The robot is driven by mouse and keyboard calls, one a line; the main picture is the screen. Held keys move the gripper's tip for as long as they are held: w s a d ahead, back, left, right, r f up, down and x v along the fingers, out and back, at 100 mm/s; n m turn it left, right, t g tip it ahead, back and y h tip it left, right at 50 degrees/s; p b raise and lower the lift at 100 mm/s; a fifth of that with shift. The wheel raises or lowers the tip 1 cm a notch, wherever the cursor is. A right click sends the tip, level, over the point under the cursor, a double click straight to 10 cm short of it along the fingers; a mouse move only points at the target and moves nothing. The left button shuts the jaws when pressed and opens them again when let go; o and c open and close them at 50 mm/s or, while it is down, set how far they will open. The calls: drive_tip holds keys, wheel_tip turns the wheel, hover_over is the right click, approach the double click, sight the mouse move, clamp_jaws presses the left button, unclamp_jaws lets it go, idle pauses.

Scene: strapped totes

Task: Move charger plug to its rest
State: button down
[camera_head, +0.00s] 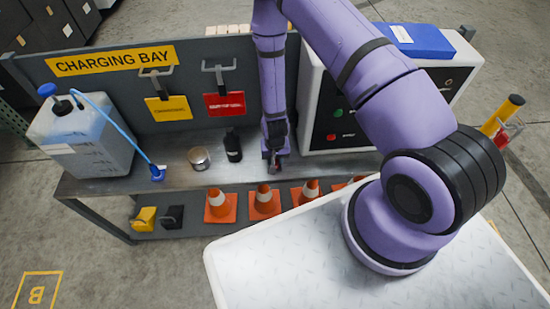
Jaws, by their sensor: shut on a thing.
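My gripper (272,162) points down just above the front part of the grey bench, left of the white charger cabinet (313,100). It is shut on a small dark thing with a reddish spot, which I take to be the charger plug (276,168). The fingers hide most of it, and I cannot tell whether it touches the bench. The cabinet front is dark, with a green button and a red button. I cannot clearly make out the plug's rest.
A black bottle (233,146) and an open tin (199,158) stand left of my gripper. A jug (85,140) with a blue hose is further left. Tags hang on the back panel (200,80). Orange cones (220,206) stand on the lower shelf. A blue case (415,41) lies on the cabinet.

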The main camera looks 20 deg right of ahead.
drive_tip(key=shift+f, duration=0.1)
drive_tip(key=c, duration=0.7)
unclamp_jaws()
drive_tip(key=shift+c, duration=0.2)
wheel_tip(320, 180, up, 11)
drive_tip(key=shift+f, duration=0.1)
drive_tip(key=shift+w, duration=0.1)
